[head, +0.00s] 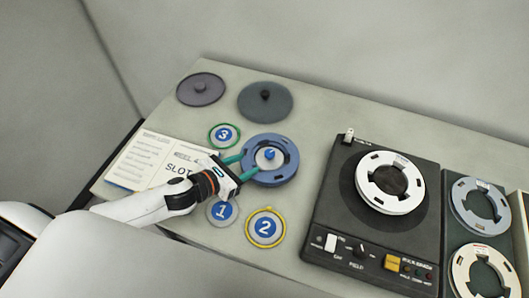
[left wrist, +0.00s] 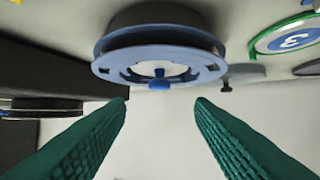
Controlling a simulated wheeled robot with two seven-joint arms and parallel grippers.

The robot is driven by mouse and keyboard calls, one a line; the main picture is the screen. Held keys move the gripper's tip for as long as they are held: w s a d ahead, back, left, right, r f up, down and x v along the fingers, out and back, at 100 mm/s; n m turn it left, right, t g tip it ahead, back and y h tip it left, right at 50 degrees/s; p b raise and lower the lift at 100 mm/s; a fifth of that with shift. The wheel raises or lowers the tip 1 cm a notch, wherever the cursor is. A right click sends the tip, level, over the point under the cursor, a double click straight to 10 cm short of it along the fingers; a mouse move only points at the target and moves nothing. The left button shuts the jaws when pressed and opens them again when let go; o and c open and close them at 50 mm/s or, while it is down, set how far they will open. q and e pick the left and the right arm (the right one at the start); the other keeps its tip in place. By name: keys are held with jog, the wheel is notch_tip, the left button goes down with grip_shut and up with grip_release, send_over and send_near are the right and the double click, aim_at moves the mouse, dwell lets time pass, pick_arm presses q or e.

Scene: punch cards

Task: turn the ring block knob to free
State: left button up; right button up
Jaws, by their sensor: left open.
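A blue slotted ring (head: 285,172) lies on the table, with a pale centre and a small blue knob (head: 270,154) standing in it. In the left wrist view the ring (left wrist: 110,66) sits ahead, above the fingertips, with the blue knob (left wrist: 159,85) between their lines. My left gripper (head: 241,168) is open at the ring's left side, its green fingers pointing at the knob. In the left wrist view nothing is between the fingertips (left wrist: 161,104), and the knob is beyond them. The knob's markings are too small to read. My right gripper is not in view.
A dark machine (head: 325,205) with a white ring (head: 364,180), a black knob (head: 361,250) and switches stands to the right. Numbered discs, including yellow-rimmed 2 (head: 265,228), lie nearby. Two dark lidded discs, one here (head: 250,103), lie behind. Printed sheets (head: 135,165) lie left.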

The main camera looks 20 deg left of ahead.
aim_at(267, 154)
pick_arm(q)
jog(key=x, duration=0.4)
jog(key=shift+w+d+r, duration=0.1)
jog(key=shift+w, duration=0.05)
jog(key=x, duration=0.2)
jog(key=shift+w+d+f+p, duration=0.15)
jog(key=shift+w+f+p, duration=0.1)
jog(key=shift+p, duration=0.15)
jog(key=shift+w+d+f, duration=0.2)
jog(key=shift+w+d, duration=0.05)
jog(key=shift+w, duration=0.2)
jog(key=shift+w+f, duration=0.1)
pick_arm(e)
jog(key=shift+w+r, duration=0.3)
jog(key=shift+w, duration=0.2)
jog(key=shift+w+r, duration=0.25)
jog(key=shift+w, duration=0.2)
pick_arm(q)
jog(key=shift+c, duration=0.2)
jog(key=c, duration=0.9)
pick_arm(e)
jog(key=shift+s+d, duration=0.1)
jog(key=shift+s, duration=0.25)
